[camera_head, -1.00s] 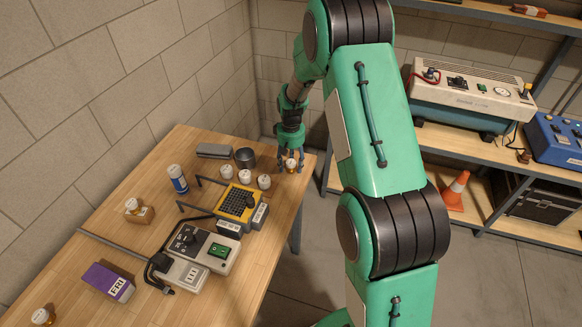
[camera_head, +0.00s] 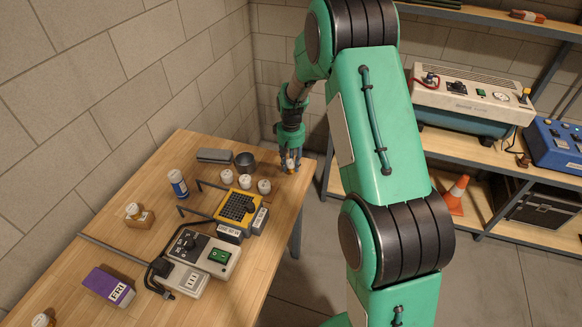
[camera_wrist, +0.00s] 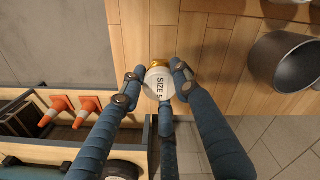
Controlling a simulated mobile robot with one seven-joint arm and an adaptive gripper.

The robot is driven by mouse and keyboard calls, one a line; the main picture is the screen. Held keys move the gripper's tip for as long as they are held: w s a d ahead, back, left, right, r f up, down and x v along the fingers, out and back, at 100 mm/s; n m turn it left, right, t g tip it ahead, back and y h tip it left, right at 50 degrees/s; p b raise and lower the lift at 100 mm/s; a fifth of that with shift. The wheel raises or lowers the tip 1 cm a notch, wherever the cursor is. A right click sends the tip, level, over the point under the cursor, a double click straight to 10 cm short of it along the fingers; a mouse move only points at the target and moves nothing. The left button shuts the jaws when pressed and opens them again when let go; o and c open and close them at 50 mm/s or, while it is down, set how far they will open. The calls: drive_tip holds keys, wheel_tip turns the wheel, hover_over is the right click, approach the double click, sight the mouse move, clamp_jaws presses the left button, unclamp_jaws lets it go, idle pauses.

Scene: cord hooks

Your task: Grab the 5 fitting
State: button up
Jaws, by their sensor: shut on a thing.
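The fitting marked "SIZE 5" (camera_wrist: 158,84) has a white top and a brass-coloured part at its edge in the wrist view. My gripper (camera_wrist: 157,82) has its fingers closed around it, over the wooden table. In the head view my gripper (camera_head: 290,163) is at the table's far right corner, with the small fitting (camera_head: 291,166) between its fingertips. From these views I cannot tell whether the fitting touches the table.
Several white-topped fittings (camera_head: 247,182) stand left of my gripper, with a dark grey cup (camera_head: 245,161) behind them. A yellow device (camera_head: 237,206) and a grey control box (camera_head: 202,259) lie nearer. The table (camera_head: 150,243) has its right edge close to my gripper.

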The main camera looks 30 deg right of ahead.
drive_tip(key=s+a+r+p, duration=0.1)
drive_tip(key=s, duration=0.6)
drive_tip(key=s+a+r, duration=0.1)
drive_tip(key=s+a, duration=0.1)
drive_tip(key=s, duration=0.6)
drive_tip(key=shift+s+a+r+p, duration=0.2)
drive_tip(key=shift+s+a+p, duration=0.1)
drive_tip(key=shift+p, duration=0.1)
